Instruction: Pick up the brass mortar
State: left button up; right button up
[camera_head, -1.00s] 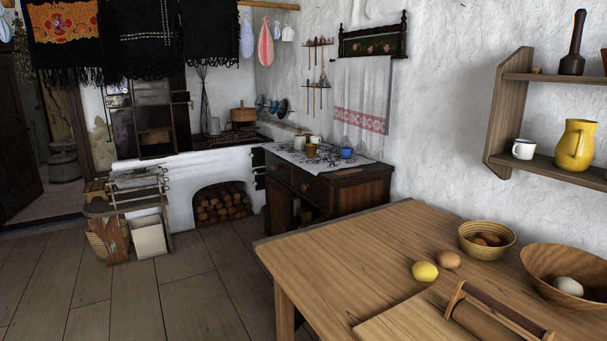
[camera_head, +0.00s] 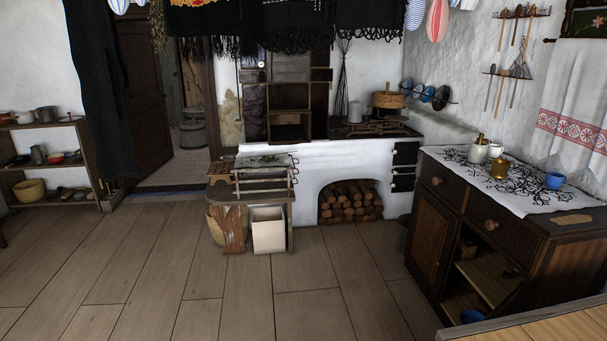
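Neither of my grippers shows in the head view.
The plank floor (camera_head: 180,290) in front is clear. A bench (camera_head: 250,195) with a basket and pale bin stands mid-left of the white stove (camera_head: 310,165). A wooden table corner (camera_head: 560,328) juts in at lower right. Shelves (camera_head: 90,160) stand far left.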

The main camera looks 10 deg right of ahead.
aim_at(500, 168)
jog(key=i+z, duration=0.1)
jog(key=i, duration=0.45)
jog(key=i+j+z, duration=0.15)
jog(key=i, duration=0.35)
jog(key=i+j+z, duration=0.1)
jog(key=i, duration=0.4)
